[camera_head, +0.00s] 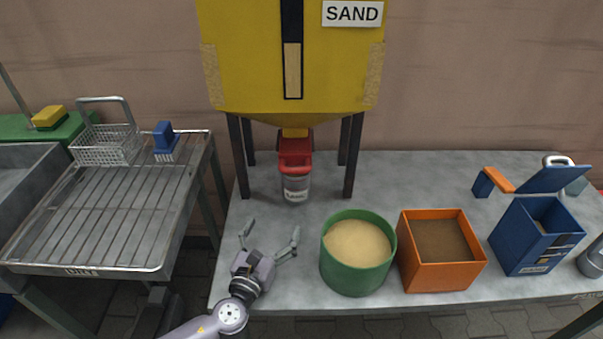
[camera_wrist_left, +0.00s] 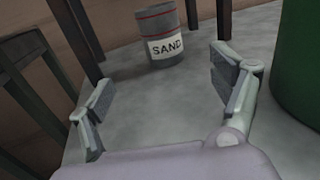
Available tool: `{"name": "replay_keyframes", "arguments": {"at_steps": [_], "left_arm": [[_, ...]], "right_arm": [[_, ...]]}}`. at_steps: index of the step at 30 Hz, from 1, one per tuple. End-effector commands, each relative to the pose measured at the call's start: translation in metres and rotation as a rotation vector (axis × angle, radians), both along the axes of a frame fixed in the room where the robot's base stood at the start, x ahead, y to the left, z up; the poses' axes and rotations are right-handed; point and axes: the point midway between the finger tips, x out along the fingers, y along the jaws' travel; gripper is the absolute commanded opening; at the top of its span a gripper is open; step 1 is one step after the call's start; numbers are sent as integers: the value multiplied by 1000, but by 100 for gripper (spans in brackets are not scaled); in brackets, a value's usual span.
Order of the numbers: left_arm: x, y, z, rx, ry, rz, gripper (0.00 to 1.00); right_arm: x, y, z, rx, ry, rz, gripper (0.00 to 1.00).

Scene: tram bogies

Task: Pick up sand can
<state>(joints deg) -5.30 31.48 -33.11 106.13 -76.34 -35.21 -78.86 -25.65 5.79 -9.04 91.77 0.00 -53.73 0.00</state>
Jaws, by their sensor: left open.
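The sand can (camera_head: 296,188) is a small grey can with a white label. It stands upright on the table under the red outlet (camera_head: 295,152) of the yellow sand hopper (camera_head: 240,70). In the left wrist view the can (camera_wrist_left: 161,31) shows red bands and a label reading SAND, ahead of the fingers. My left gripper (camera_head: 271,236) is open and empty, low over the table in front of the can and to its left. Its two fingers also show in the left wrist view (camera_wrist_left: 165,95), spread apart with bare table between them.
A green round tub of sand (camera_head: 354,281) stands right of my left gripper. An orange box (camera_head: 440,277) and a blue box (camera_head: 520,250) stand further right. Hopper legs (camera_head: 349,155) flank the can. A wire rack table (camera_head: 100,215) is at left.

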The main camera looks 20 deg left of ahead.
Motion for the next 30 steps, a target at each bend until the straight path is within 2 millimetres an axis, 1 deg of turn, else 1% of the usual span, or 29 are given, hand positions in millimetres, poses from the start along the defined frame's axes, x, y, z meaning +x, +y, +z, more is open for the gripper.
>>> {"name": "replay_keyframes", "arguments": {"at_steps": [3,5,8,13,18,21,24,28,30], "left_arm": [[1,0,0,0,0,0,84],[5,0,0,0,-1,0,84],[20,0,1,2,-4,1,84],[58,-2,1,0,-4,2,84],[94,-3,0,1,-3,2,84],[109,-4,-1,1,-2,0,84],[119,-4,-1,1,-1,0,84],[125,-5,-1,0,0,0,84],[133,-6,-1,-1,-1,-1,84]], "right_arm": [[0,0,0,0,1,0,40],[0,0,0,0,1,0,40],[0,0,1,0,0,0,40],[3,0,5,1,-4,-1,40],[8,1,15,2,-12,-2,40],[11,1,22,1,-15,-2,40],[12,1,27,2,-16,-3,40],[14,2,30,2,-18,-3,40],[15,2,34,2,-21,-4,40]]}}
